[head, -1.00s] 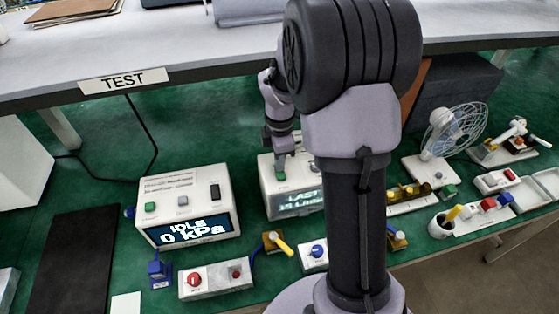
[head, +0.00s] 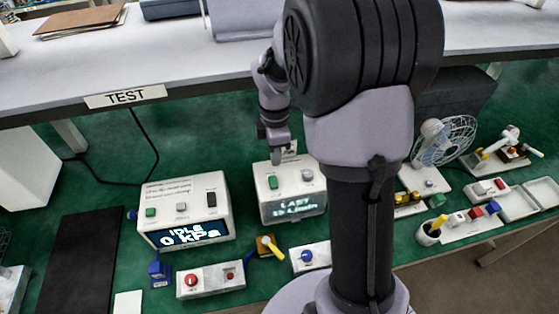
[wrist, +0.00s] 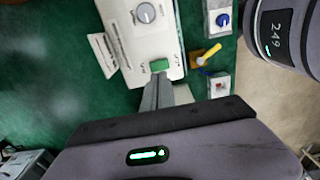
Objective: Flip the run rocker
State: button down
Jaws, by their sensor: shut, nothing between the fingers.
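A white pump box (head: 293,212) with a lit display reading "LAST" and a line in L/min stands mid-bench. A green switch (head: 273,182) and a grey knob (head: 307,175) are on its top. In the wrist view the green switch (wrist: 159,65) lies just beyond my fingertips, and the knob (wrist: 146,13) is farther up. My gripper (head: 277,158) is shut and empty, above and behind the green switch, apparently apart from it. Labels near the switch are too small to read, so I cannot tell which is the run rocker.
A second white box (head: 186,215) reading "IDLE 0 kPa" stands left, with green, grey and black controls. Small control boxes (head: 211,281) and a yellow-handled valve (head: 268,246) lie in front. A white shelf (head: 200,65) overhangs behind. A fan (head: 440,140) is at right.

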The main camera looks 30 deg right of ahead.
notch_tip(320, 180, up, 6)
jog(key=p, duration=0.2)
send_over(272, 178)
jog(key=s, duration=0.2)
jog(key=shift+w+a+f, duration=0.1)
jog(key=shift+w+a, duration=0.1)
jog(key=f+b, duration=0.1)
jog(key=f, duration=0.3)
jog(key=w+f+b, duration=0.1)
jog(key=f, duration=0.4)
jog(key=f+b, duration=0.2)
jog(key=f, duration=0.3)
jog(key=shift+w+d, duration=0.15)
jog(key=shift+w, duration=0.15)
